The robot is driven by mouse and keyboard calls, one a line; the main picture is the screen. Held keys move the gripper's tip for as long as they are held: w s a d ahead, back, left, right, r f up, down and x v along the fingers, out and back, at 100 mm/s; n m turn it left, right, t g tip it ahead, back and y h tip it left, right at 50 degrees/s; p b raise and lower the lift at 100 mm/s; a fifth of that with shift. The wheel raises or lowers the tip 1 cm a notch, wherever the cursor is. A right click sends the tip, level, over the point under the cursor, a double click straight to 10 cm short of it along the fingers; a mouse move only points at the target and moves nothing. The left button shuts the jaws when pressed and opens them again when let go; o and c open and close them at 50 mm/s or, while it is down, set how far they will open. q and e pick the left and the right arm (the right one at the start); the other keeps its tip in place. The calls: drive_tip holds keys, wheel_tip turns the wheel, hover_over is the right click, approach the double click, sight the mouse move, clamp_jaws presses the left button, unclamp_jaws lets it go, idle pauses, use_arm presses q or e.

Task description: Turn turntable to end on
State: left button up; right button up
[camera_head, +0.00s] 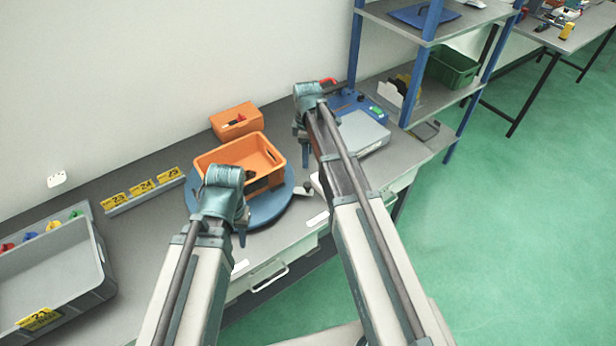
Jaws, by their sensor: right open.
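The turntable (268,211) is a round blue disc on the grey workbench. An orange open crate (270,143) sits on it, its long side running obliquely across the disc. My left gripper (250,178) is at the crate's near side, over the turntable; its dark fingertips are small and partly hidden by the wrist, and I cannot tell whether they touch the crate. The near left part of the disc is covered by my left wrist.
A smaller orange bin (236,122) stands behind the crate. A yellow-numbered strip (143,190) and a grey tray (55,270) lie to the left. A blue-grey device (362,132) stands right, beside blue shelf posts (419,75). A drawer (268,277) is below.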

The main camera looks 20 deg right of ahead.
sight(308, 184)
wheel_tip(308, 184, down, 14)
drive_tip(key=b, duration=1.3)
drive_tip(key=shift+b, duration=0.4)
drive_tip(key=shift+r, duration=0.1)
clamp_jaws()
idle(0.4)
